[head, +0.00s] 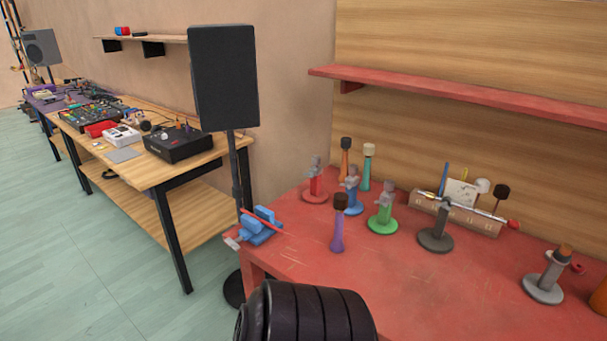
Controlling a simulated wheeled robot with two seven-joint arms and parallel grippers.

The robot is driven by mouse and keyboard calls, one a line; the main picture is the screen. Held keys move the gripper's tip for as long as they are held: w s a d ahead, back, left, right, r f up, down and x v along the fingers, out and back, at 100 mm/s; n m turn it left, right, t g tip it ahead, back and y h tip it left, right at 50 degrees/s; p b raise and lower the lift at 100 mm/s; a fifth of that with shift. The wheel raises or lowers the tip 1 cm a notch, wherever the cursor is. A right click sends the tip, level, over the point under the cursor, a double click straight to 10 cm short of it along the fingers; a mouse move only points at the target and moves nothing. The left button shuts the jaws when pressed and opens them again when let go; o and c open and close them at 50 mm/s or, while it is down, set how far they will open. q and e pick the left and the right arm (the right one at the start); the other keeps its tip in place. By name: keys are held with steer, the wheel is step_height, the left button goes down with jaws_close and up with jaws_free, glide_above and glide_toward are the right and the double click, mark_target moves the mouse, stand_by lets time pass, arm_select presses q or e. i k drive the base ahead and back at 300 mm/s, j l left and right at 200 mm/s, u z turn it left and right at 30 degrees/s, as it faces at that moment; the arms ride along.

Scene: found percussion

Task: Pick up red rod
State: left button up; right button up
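A thin red rod (276,231) shows at the left corner of the red table, lying slantwise beside a blue clamp-like tool (262,219). I cannot tell whether the tool grips it or it only rests there. Another long, thin, silvery rod (482,211) with a red end lies across the top of a dark grey stand (435,238). Neither of my grippers is in view. Only a black ribbed part of my arm shows at the bottom centre, covering part of the table's front.
The red table (400,290) holds a red stand (314,194), blue stand (352,205), green stand (383,222), light grey stand (543,288) and purple-handled mallet (338,232). A wooden holder (470,218) stands behind. A black speaker (223,78) rises at left. The table's front middle is bare.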

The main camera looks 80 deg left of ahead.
mark_target(272, 226)
steer(key=j+u, duration=0.15)
steer(key=u, duration=2.35)
steer(key=i+j+u, duration=0.1)
steer(key=i+u, duration=0.45)
steer(key=i, duration=0.15)
